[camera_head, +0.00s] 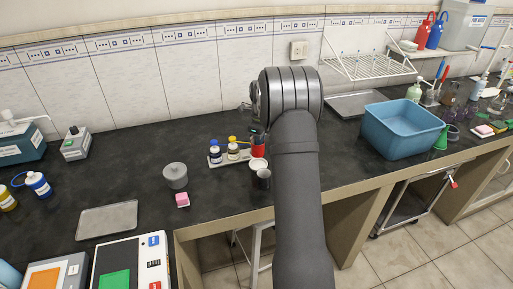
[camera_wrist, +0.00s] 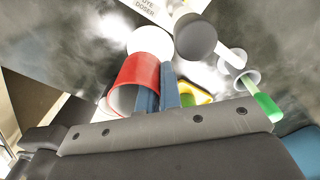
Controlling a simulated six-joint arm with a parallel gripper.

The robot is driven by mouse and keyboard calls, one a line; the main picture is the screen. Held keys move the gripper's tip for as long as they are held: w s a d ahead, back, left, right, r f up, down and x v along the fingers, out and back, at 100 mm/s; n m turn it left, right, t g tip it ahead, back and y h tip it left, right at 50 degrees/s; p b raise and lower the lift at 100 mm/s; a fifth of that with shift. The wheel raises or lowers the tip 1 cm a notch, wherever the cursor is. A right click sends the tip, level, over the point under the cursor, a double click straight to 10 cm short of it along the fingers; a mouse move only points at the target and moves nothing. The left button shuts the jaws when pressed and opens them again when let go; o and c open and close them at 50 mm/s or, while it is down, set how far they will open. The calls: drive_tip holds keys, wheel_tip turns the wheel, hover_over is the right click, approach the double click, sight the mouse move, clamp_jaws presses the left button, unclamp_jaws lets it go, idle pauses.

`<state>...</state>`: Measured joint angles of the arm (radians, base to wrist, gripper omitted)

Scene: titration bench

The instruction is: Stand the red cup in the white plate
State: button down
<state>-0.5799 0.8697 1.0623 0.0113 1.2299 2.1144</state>
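The red cup (camera_wrist: 138,73) shows in the wrist view with its open mouth towards the camera. In the head view the red cup (camera_head: 258,148) is just left of my arm, near the bottle holder. My gripper's two blue-grey fingers (camera_wrist: 160,92) are close together at the cup's right side in the wrist view. Whether they hold its wall is not clear. In the head view my arm hides most of my gripper. A round white dish (camera_head: 258,164), apparently the white plate, is just in front of the cup. A white round shape (camera_wrist: 150,41) lies beyond the cup in the wrist view.
A dark cup (camera_head: 264,179) stands by the dish, near the bench edge. Bottles with blue (camera_head: 215,153) and yellow (camera_head: 233,151) caps stand left of the red cup. A blue basin (camera_head: 397,143) is right.

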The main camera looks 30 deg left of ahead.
drive_tip(key=shift+w+f, duration=0.25)
drive_tip(key=shift+f, duration=1.95)
drive_tip(key=shift+f, duration=0.55)
idle(0.6)
drive_tip(key=c, duration=1.1)
unclamp_jaws()
drive_tip(key=shift+c, duration=0.2)
drive_tip(key=shift+r, duration=3)
drive_tip(key=shift+f, duration=3)
